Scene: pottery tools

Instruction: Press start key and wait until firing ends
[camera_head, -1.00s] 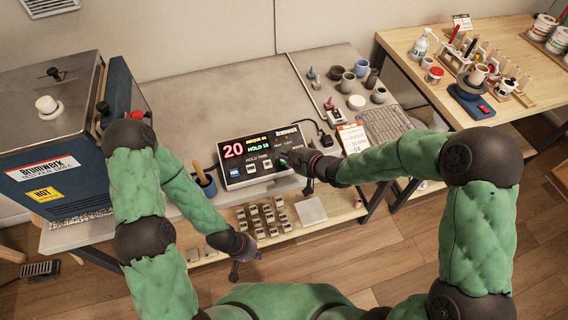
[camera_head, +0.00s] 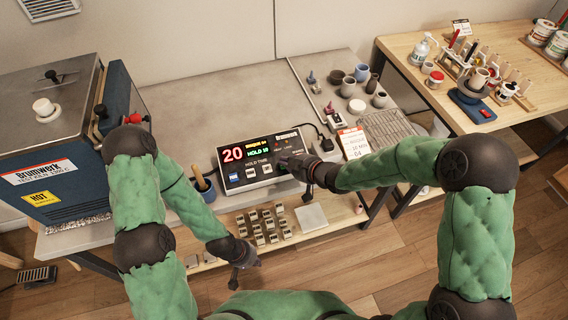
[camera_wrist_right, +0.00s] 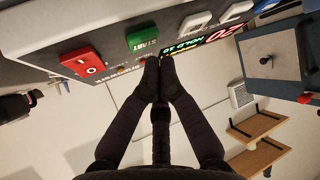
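The black kiln controller (camera_head: 240,186) stands on the grey table. Its display (camera_head: 234,154) shows a red 20 and a green HOLD line. In the right wrist view, the green START key (camera_wrist_right: 142,39) sits on the panel beside a red key (camera_wrist_right: 82,62). My right gripper (camera_head: 285,162) is over the panel's right part and hides these keys in the head view. In the wrist view its fingertips (camera_wrist_right: 157,68) are together just by the green key; I cannot tell whether they touch it. My left gripper (camera_head: 235,278) hangs low in front of the shelf, apart from the controller.
The blue kiln (camera_head: 60,180) stands at the left with a small white cup-like object (camera_head: 46,107) on top. A tool pot (camera_head: 204,188) is left of the controller. Small pots and a price-like card (camera_head: 353,143) are to its right. Small test pieces lie on the lower shelf.

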